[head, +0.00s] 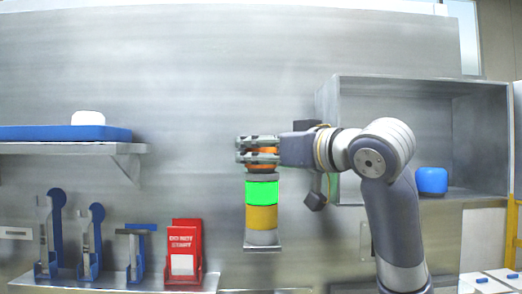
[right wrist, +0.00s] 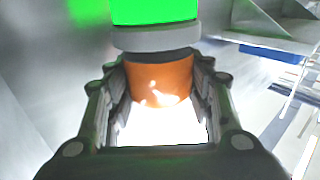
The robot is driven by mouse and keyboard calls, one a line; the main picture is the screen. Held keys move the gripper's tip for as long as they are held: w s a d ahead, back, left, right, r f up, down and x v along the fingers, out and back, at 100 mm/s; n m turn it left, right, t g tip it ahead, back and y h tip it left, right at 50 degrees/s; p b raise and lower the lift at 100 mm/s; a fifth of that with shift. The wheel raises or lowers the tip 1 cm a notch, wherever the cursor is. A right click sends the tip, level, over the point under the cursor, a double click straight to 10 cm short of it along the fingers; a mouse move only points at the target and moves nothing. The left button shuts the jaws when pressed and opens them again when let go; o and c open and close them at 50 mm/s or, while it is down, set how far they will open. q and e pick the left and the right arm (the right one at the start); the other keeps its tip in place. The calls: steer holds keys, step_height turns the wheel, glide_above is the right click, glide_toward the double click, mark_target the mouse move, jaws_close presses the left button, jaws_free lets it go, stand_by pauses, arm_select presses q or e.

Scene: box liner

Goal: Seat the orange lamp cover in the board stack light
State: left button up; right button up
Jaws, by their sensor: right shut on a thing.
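The board stack light (head: 262,214) stands upright on a small bracket on the metal board in the head view, with a grey base, an amber section, a lit green section and a grey collar on top. My right gripper (head: 257,151) is at the top of the stack and shut on the orange lamp cover (head: 262,168). The cover also shows between the fingers in the right wrist view (right wrist: 160,82), close against the grey collar (right wrist: 155,37) of the stack. Whether it is fully seated I cannot tell. My left gripper is not in view.
A shelf (head: 60,148) with a blue tray (head: 50,133) is at the left. Below stand blue-handled tools and red signs (head: 185,250) on a lower ledge. An open metal box (head: 420,95) with a blue item (head: 431,180) is at the right, behind my right arm.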

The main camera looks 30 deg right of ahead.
steer(key=shift+f+b, duration=0.35)
steer(key=shift+f, duration=0.1)
steer(key=o, duration=1.1)
steer(key=shift+o, duration=0.2)
steer(key=shift+s, duration=0.1)
steer(key=s+d, duration=0.1)
steer(key=s, duration=1)
steer(key=shift+s, duration=0.4)
